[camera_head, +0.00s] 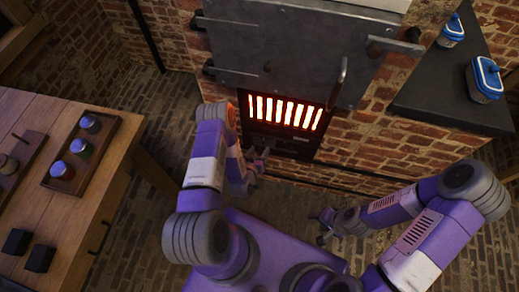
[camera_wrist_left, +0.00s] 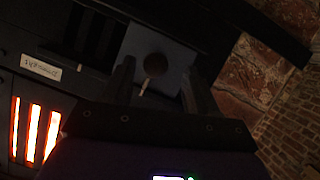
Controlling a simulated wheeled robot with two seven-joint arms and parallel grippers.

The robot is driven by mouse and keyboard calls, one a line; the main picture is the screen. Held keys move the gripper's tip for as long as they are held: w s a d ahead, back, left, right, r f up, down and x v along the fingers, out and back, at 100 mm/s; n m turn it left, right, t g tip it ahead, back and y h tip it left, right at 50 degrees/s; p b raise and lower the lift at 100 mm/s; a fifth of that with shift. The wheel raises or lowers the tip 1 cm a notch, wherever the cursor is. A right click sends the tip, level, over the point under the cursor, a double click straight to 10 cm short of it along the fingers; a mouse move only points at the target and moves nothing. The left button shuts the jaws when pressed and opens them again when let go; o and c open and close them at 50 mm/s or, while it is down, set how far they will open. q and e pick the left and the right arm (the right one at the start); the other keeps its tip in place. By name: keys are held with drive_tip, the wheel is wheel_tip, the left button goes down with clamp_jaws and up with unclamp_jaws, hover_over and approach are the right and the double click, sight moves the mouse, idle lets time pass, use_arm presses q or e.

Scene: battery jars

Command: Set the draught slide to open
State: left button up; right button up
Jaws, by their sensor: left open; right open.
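The draught slide is a grey plate (camera_wrist_left: 178,56) with a round dark knob (camera_wrist_left: 155,65), in the left wrist view. It sits beside dark slots (camera_wrist_left: 92,34) in the black front. A small pale label (camera_wrist_left: 53,69) lies between these and the glowing fire bars (camera_wrist_left: 35,130). In the head view the slide area is small and partly hidden by my left gripper (camera_head: 261,160). That gripper is open, with one finger on each side of the knob in the wrist view; I cannot tell whether they touch it. My right gripper (camera_head: 326,220) is open and empty, low at the right.
The brick stove (camera_head: 420,156) has a grey metal door (camera_head: 285,50) with a handle (camera_head: 338,82) above the bars. A dark shelf (camera_head: 430,100) holds two blue-lidded containers. A wooden table (camera_head: 75,215) at left carries a tray (camera_head: 115,150) of jars.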

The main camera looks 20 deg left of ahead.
use_arm(q)
drive_tip(key=p+v, duration=0.1)
drive_tip(key=v, duration=0.5)
drive_tip(key=shift+p, duration=0.35)
drive_tip(key=shift+s+r, duration=0.1)
drive_tip(key=s+d+r+m+g+h+p, duration=0.1)
drive_tip(key=s+d+r+g+h+p, duration=0.3)
drive_tip(key=s+d+r+g, duration=0.4)
drive_tip(key=s+d+g+h, duration=0.1)
drive_tip(key=s+d+g, duration=0.3)
drive_tip(key=g, duration=0.1)
drive_tip(key=shift+r+m+h, duration=0.3)
drive_tip(key=shift+r+m, duration=0.1)
idle(1.5)
